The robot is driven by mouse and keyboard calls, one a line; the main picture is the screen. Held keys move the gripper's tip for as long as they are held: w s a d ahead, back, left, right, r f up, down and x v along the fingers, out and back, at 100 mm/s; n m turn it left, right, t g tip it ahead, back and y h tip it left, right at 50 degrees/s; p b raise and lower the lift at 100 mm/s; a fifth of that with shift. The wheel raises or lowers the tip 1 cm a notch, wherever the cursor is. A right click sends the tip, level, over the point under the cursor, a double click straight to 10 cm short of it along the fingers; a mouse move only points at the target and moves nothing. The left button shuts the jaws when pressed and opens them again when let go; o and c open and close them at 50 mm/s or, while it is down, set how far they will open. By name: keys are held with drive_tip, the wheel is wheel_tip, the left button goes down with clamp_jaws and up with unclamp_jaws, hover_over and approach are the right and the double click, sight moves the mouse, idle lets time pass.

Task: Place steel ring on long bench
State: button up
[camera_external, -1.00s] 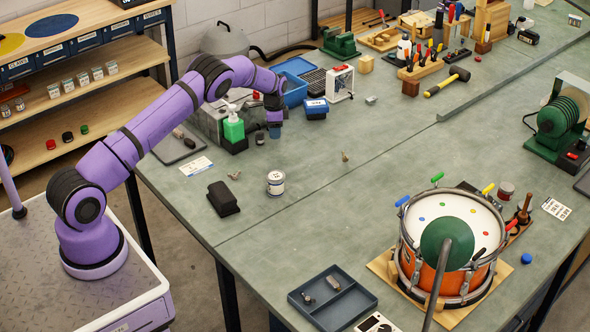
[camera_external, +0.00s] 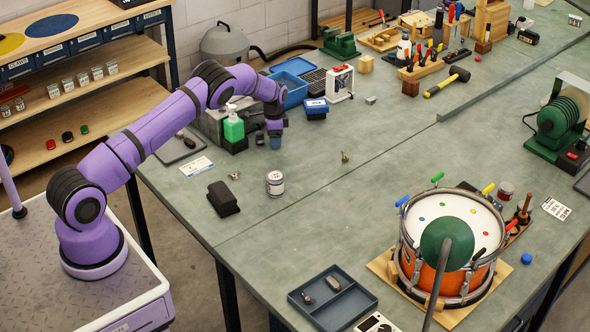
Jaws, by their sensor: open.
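The long bench (camera_external: 330,210) is the large grey-green worktop across the picture. My gripper (camera_external: 275,141) points down over its left part, just right of the green bottle (camera_external: 233,126). Its jaws are open. A small blue-grey piece shows at its tip; I cannot tell whether it is part of the gripper or a thing behind or below it. I cannot make out a loose steel ring for certain. Small metallic pieces lie on the bench, one left of the can (camera_external: 234,176) and one near the middle (camera_external: 345,157), too small to identify.
A can (camera_external: 275,184) and a black block (camera_external: 223,199) stand in front of my gripper. Blue bins (camera_external: 293,88) lie behind it. An orange drum (camera_external: 416,269) and a divided tray (camera_external: 333,300) occupy the front. The bench middle is mostly clear.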

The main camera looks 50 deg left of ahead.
wheel_tip(320, 180, up, 13)
drive_tip(key=s+d+r+n+t, duration=0.15)
drive_tip(key=s+r, duration=0.25)
drive_tip(key=r, duration=0.4)
drive_tip(key=s+d+r+n, duration=0.1)
drive_tip(key=s+d+r, duration=0.2)
drive_tip(key=s+r, duration=0.35)
drive_tip(key=s+d+r+n+t, duration=0.1)
drive_tip(key=s+d+r, duration=0.2)
drive_tip(key=r, duration=0.7)
drive_tip(key=s+d+r, duration=0.3)
drive_tip(key=s, duration=0.8)
drive_tip(key=s+d+r+n+t, duration=0.1)
drive_tip(key=s+d+r, duration=0.3)
drive_tip(key=s, duration=0.7)
drive_tip(key=s+d+r+n+t, duration=0.1)
drive_tip(key=s+d+r, duration=0.3)
drive_tip(key=s, duration=0.7)
drive_tip(key=shift+s+r, duration=0.2)
drive_tip(key=shift+s, duration=0.2)
drive_tip(key=shift+o, duration=0.2)
drive_tip(key=s+d+f+n, duration=0.1)
drive_tip(key=s+f, duration=0.2)
drive_tip(key=s, duration=0.6)
drive_tip(key=shift+s+d+f+t, duration=0.25)
drive_tip(key=shift+d+t, duration=0.1)
drive_tip(key=shift+o, duration=0.3)
drive_tip(key=shift+s+f+n, duration=0.2)
drive_tip(key=shift+s+n, duration=0.05)
